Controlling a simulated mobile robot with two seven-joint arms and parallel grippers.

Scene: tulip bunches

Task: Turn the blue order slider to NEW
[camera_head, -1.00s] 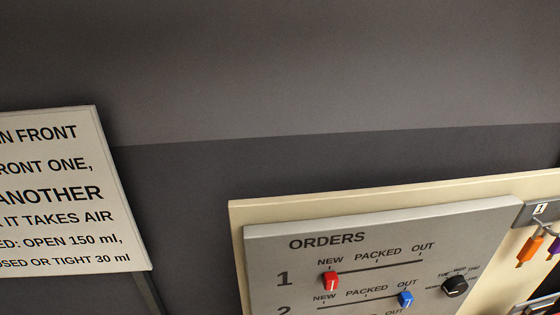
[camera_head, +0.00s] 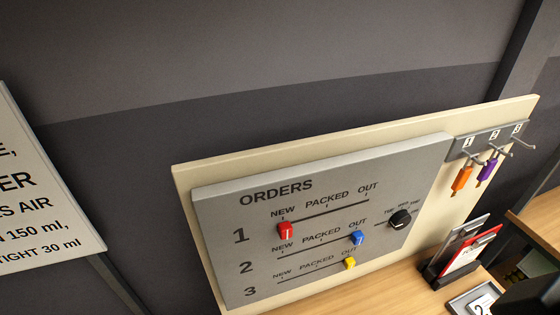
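The grey ORDERS panel (camera_head: 215,215) is mounted on a cream board (camera_head: 330,140) and has three slider rows. The blue slider (camera_head: 358,238) is in row 2, at the right end of its track under OUT. The red slider (camera_head: 285,230) is in row 1 at the left end under NEW. The yellow slider (camera_head: 349,264) is in row 3 at the right end under OUT. Neither of my grippers shows in the head view.
A black dial (camera_head: 400,219) sits right of the sliders. An orange tag (camera_head: 461,179) and a purple tag (camera_head: 487,170) hang from a numbered hook rail (camera_head: 464,148). A card holder (camera_head: 440,278) stands on the wooden desk (camera_head: 405,299). A text sign (camera_head: 45,200) is at left.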

